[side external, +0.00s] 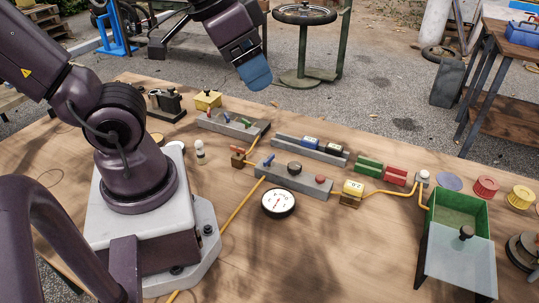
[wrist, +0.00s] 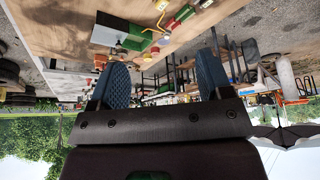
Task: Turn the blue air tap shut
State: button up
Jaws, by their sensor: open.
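A small blue lever (side external: 268,160) stands at the left end of a grey block (side external: 307,182) in the middle of the bench; a black knob (side external: 294,168) and a red button (side external: 320,180) share that block. Another blue lever (side external: 226,116) sits between a red and a green one on a grey block further back. I cannot tell for sure which blue lever is the air tap. My gripper (side external: 256,73) is high above the bench's far edge, away from both levers. In the wrist view my gripper (wrist: 163,80) has its blue-padded fingers wide apart with nothing between them.
A round gauge (side external: 278,203) lies in front of the middle block. A yellow hose (side external: 242,207) runs beside it. A rail with a blue and a black block (side external: 335,150) stands behind. A green bin (side external: 459,208) with a clear sheet (side external: 460,262) is at right. The front middle is clear.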

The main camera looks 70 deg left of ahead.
notch_tip(320, 180, down, 6)
jog(key=w+a+n+g+h, duration=0.1)
jog(key=w+a+n+g, duration=0.1)
jog(key=w+n+g, duration=0.1)
jog(key=n+g+y, duration=0.1)
jog(key=n+g, duration=0.1)
jog(key=n, duration=2.1)
send_over(269, 157)
notch_tip(269, 157, down, 12)
jog(key=r, duration=0.1)
notch_tip(269, 157, down, 12)
jog(key=shift+d+f, duration=0.15)
jog(key=shift+f, duration=0.05)
jog(key=c, duration=0.9)
